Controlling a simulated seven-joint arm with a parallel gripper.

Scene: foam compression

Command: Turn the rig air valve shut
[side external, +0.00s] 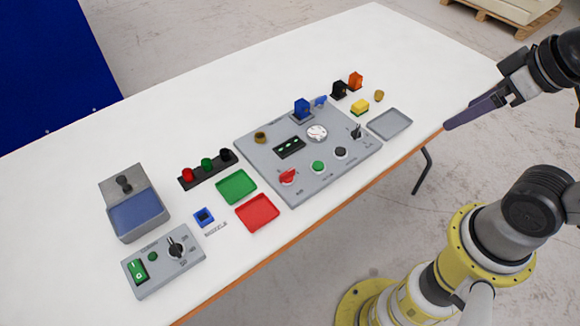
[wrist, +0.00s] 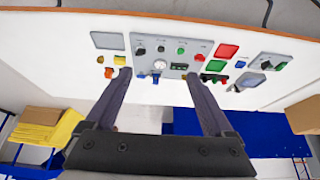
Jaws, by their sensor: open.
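The grey rig panel (side external: 262,168) lies on the white table. A red knob (side external: 287,176) sits at its front left corner and looks like a turn valve; its small label is too small to read surely. The knob also shows in the wrist view (wrist: 199,57). A blue block (side external: 302,107) with a small blue part (side external: 321,101) beside it is at the panel's back edge. My gripper (side external: 448,126) is open and empty, in the air by the table's right edge, well away from the panel. Its two spread fingers show in the wrist view (wrist: 158,75).
The panel also carries a gauge (side external: 317,133), green and black buttons and a black lever switch (side external: 357,131). Green (side external: 237,187), red (side external: 257,212) and grey (side external: 389,124) trays lie around it. A control box (side external: 163,262) stands at the front left. Small coloured blocks are behind the panel.

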